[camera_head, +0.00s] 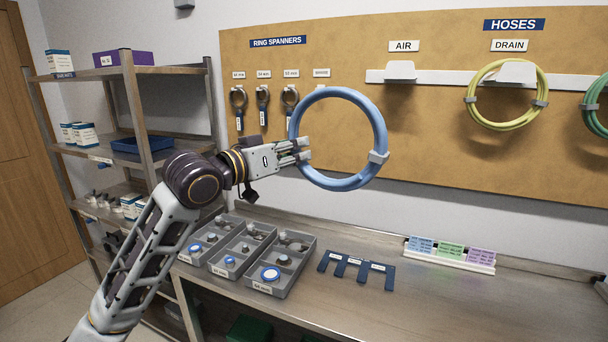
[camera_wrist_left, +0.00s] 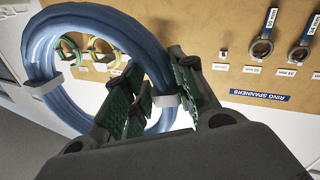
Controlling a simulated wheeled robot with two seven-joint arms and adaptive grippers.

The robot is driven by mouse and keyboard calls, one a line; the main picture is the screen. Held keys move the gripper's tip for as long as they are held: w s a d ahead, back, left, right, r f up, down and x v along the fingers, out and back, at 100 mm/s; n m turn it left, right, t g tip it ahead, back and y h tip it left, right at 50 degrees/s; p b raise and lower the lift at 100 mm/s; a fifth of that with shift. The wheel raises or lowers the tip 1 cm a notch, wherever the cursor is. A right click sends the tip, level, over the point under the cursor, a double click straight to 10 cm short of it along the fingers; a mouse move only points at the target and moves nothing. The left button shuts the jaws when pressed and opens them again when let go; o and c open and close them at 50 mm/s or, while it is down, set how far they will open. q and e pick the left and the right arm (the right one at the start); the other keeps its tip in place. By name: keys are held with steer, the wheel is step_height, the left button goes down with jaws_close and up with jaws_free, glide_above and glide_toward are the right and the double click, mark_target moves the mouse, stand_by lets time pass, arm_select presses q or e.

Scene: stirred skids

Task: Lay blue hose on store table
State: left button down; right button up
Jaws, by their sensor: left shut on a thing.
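The blue hose (camera_head: 381,125) is a coiled ring with grey clips, held up in the air in front of the pegboard. My left gripper (camera_head: 304,152) is shut on the left side of the coil. In the left wrist view the blue hose (camera_wrist_left: 38,68) hangs between the fingers of my left gripper (camera_wrist_left: 155,100). The table (camera_head: 340,290) is a metal worktop below the hose, and the hose is clear of it. Whether this is the store table I cannot tell. My right gripper is not in view.
On the table stand grey trays (camera_head: 307,262) of parts, a dark blue slotted piece (camera_head: 358,270) and a card holder (camera_head: 450,260). The AIR hook (camera_head: 401,71) is empty. A yellow hose (camera_head: 507,127) hangs under DRAIN, a green hose (camera_head: 588,107) at right. Shelves (camera_head: 140,70) stand left.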

arm_select(q)
steer(key=w+a+f+n+t+y, duration=0.15)
steer(key=a+f, duration=0.25)
steer(key=f, duration=1)
steer(key=a+f+n+t+y, duration=0.15)
steer(key=a+f, duration=0.25)
steer(key=f, duration=0.9)
steer(key=s+a+f+n+t+y, duration=0.1)
steer(key=s+a+f+y, duration=0.3)
steer(key=f, duration=0.7)
steer(key=s+a+f+n+y, duration=0.4)
steer(key=s+a+f, duration=0.3)
steer(key=f, duration=0.5)
steer(key=shift+s+a+f+n+t+y, duration=0.35)
steer(key=shift+s+y, duration=0.25)
steer(key=shift+s, duration=0.6)
steer(key=shift+d, duration=0.1)
